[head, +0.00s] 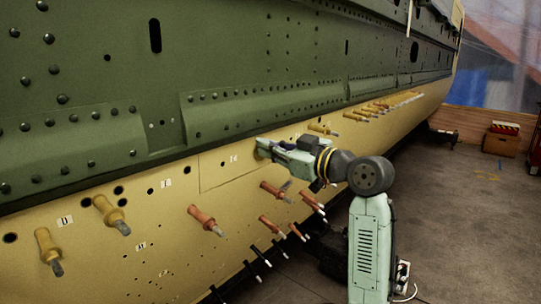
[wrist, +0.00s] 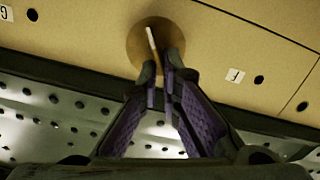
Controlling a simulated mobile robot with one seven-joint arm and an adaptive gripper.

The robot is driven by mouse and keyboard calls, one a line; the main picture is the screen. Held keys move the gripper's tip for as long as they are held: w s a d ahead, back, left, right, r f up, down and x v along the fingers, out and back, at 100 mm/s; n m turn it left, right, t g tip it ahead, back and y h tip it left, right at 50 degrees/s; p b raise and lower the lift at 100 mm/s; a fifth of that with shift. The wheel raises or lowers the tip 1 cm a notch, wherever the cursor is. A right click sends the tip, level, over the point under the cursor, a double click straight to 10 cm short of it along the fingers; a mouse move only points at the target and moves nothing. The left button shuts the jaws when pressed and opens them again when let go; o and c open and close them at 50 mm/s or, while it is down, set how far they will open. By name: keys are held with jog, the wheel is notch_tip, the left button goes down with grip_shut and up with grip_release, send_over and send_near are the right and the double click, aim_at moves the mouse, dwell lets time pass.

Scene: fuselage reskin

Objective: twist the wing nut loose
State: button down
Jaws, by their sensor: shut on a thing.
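My gripper (head: 266,149) reaches left to the yellow fuselage skin in the head view. In the wrist view its two purple-padded fingers (wrist: 161,68) come together at a round brass-brown fastener (wrist: 139,46) with a pale stem or wing edge at its middle. I take this fastener for the wing nut; its wings cannot be made out clearly. It sits against the skin, and the fingertips are shut on its middle part. In the head view only a brownish bit of it (head: 261,143) shows beside the fingers.
Brass fasteners (head: 108,211) and copper-coloured fasteners (head: 203,218) stick out of the skin around my arm, with black pins (head: 264,257) below. Labels, such as one in the wrist view (wrist: 235,75), and open holes lie nearby. The green upper panel (head: 90,70) is studded with rivets.

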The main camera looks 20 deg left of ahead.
jog(key=shift+s+f+n+t+b, duration=0.15)
jog(key=shift+f+n+t+b, duration=0.2)
jog(key=shift+n+b, duration=1.65)
jog(key=shift+s+f+n+t+b, duration=0.1)
jog(key=shift+f+n+t+b, duration=0.15)
jog(key=shift+n+b, duration=1.75)
jog(key=shift+s+f+n+t+b, duration=0.15)
jog(key=shift+f+n+t+b, duration=0.2)
jog(key=shift+n+b, duration=1.65)
jog(key=shift+r+n+p, duration=0.15)
jog(key=shift+n+p, duration=0.5)
jog(key=shift+n, duration=0.15)
jog(key=c, duration=1.8)
grip_release()
jog(key=shift+s, duration=0.1)
jog(key=shift+o, duration=1)
jog(key=shift+a, duration=0.1)
jog(key=shift+f, duration=0.2)
